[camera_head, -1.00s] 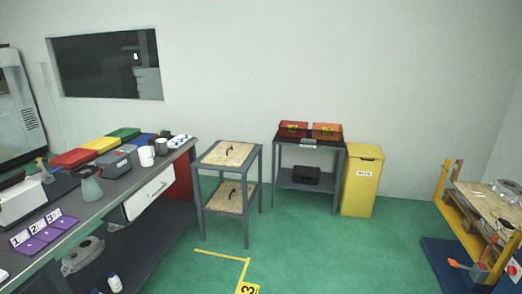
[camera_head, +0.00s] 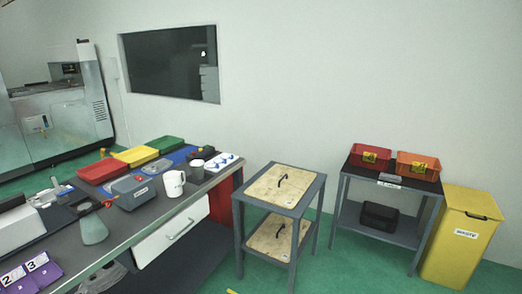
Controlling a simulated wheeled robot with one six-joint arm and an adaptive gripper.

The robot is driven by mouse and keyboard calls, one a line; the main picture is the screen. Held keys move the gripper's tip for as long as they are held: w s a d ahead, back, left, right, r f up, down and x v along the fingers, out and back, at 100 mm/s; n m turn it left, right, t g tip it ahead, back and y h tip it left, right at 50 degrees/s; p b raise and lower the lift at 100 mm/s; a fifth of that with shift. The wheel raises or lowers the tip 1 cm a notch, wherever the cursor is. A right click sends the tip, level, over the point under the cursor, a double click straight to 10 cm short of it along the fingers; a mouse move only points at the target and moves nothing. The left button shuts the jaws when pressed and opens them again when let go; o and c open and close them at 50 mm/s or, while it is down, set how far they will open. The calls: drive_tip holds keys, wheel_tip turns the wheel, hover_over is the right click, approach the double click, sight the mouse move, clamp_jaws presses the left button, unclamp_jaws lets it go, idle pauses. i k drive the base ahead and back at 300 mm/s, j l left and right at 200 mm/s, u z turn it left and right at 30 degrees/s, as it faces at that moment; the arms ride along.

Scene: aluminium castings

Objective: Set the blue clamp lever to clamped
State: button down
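I cannot make out a blue clamp lever in the head view. A grey box-shaped device (camera_head: 133,191) sits on the workbench (camera_head: 150,222), and a small red knob shows beside it. My gripper is not in view.
Red (camera_head: 101,171), yellow (camera_head: 135,155) and green (camera_head: 165,144) bins line the bench's back. A wood-topped stand (camera_head: 262,187), a dark table (camera_head: 352,175) with red and orange boxes, and a yellow waste bin (camera_head: 463,240) stand right. A machine (camera_head: 60,120) stands far left.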

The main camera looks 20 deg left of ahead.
sight(60, 194)
drive_tip(key=i+u, duration=0.4)
drive_tip(key=i+l+u, duration=0.2)
drive_tip(key=u, duration=0.25)
drive_tip(key=i+l+u, duration=0.6)
drive_tip(key=u, duration=0.2)
drive_tip(key=i+l+u, duration=0.25)
drive_tip(key=l, duration=0.15)
drive_tip(key=k+j, duration=0.05)
